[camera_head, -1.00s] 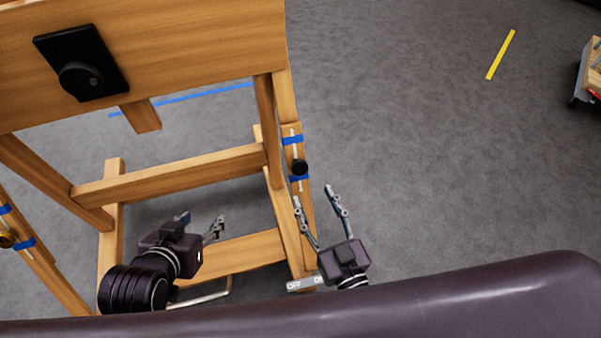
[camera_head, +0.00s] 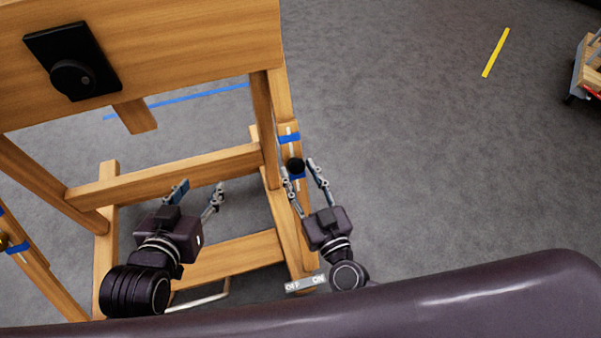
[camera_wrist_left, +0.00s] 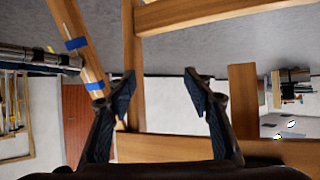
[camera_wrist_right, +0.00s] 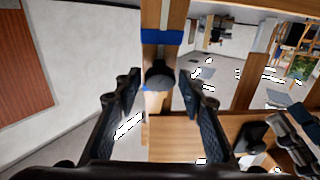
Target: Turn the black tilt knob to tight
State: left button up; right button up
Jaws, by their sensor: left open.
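A small round black knob (camera_head: 295,165) sits on a slotted wooden side post of the easel-like frame, between blue tape bands. My right gripper (camera_head: 299,170) is open, its fingertips on either side of this knob. In the right wrist view the knob (camera_wrist_right: 160,75) shows between the fingers, with a gap on each side; I cannot tell whether the fingertips reach its depth. The knob's pointer or marking cannot be made out. My left gripper (camera_head: 198,190) is open and empty inside the lower frame, away from the knob. Its fingers (camera_wrist_left: 165,90) also show apart in the left wrist view.
A larger black dial on a black plate (camera_head: 72,62) is on the upper board. An OFF/ON plate (camera_head: 304,284) is low on the right. A wooden crossbar (camera_head: 180,175) spans the frame.

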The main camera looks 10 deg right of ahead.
jog(key=c, duration=0.8)
jog(key=m+h+p, duration=0.1)
jog(key=m+p, duration=0.1)
jog(key=m, duration=0.1)
jog(key=shift+s+a+r+h, duration=0.1)
jog(key=shift+a+h, duration=0.1)
jog(key=shift+h, duration=0.2)
jog(key=m+h+p, duration=0.1)
jog(key=m, duration=0.2)
jog(key=shift+a+t+h+p, duration=0.1)
jog(key=shift+t+h+p, duration=0.2)
pick_arm(q)
jog(key=s+a+f+g+y, duration=0.1)
jog(key=s+a+f+g, duration=0.1)
jog(key=s, duration=0.5)
jog(key=s+a+f+g+y+p, duration=0.1)
jog(key=s+a+f+g, duration=0.2)
jog(key=s+f+g, duration=0.2)
jog(key=shift+s+g, duration=0.7)
jog(key=shift+s, duration=1.05)
pick_arm(e)
jog(key=shift+a+m+h, duration=0.1)
jog(key=shift+m+h, duration=0.7)
jog(key=shift+m, duration=0.8)
pick_arm(q)
jog(key=shift+a+p, duration=0.1)
jog(key=shift+p, duration=0.2)
pick_arm(e)
jog(key=o, duration=1.2)
